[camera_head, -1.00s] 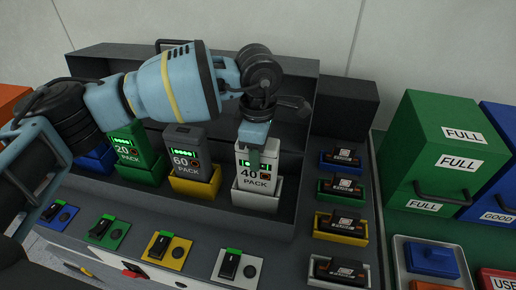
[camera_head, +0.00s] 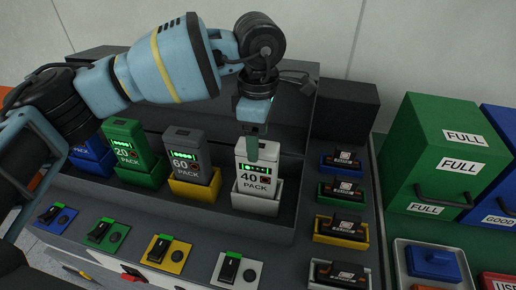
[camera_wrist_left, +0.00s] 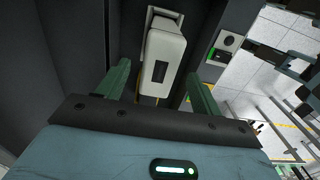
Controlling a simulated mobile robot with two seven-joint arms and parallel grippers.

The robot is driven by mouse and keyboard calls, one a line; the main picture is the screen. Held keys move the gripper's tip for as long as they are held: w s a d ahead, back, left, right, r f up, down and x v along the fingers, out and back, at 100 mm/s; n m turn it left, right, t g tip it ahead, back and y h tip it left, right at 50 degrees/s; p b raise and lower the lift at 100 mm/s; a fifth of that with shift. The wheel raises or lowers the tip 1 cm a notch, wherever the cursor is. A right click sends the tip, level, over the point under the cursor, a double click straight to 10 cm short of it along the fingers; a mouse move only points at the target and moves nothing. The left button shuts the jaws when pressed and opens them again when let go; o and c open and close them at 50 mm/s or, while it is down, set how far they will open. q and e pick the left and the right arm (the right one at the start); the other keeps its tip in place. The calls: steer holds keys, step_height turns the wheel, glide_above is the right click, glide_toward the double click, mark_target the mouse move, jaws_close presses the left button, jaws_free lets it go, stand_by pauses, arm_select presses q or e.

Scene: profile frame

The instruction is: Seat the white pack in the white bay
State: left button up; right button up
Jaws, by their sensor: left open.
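The white pack (camera_head: 256,176), marked 40 PACK, stands upright in the white bay (camera_head: 256,201), its lower part hidden by the bay's front. Green lights show on its face. In the left wrist view the pack's pale top (camera_wrist_left: 165,55) lies beyond and between the two spread green fingers (camera_wrist_left: 161,93), with gaps on both sides. My right gripper is not in view.
A grey pack (camera_head: 187,157) in a yellow bay and a green pack (camera_head: 128,150) stand to the left. Switches line the front panel (camera_head: 190,235). Small black packs in coloured trays (camera_head: 341,228) stand at right, beside a green bin (camera_head: 450,150).

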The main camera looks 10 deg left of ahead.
arm_select(q)
steer(key=shift+r, duration=1.2)
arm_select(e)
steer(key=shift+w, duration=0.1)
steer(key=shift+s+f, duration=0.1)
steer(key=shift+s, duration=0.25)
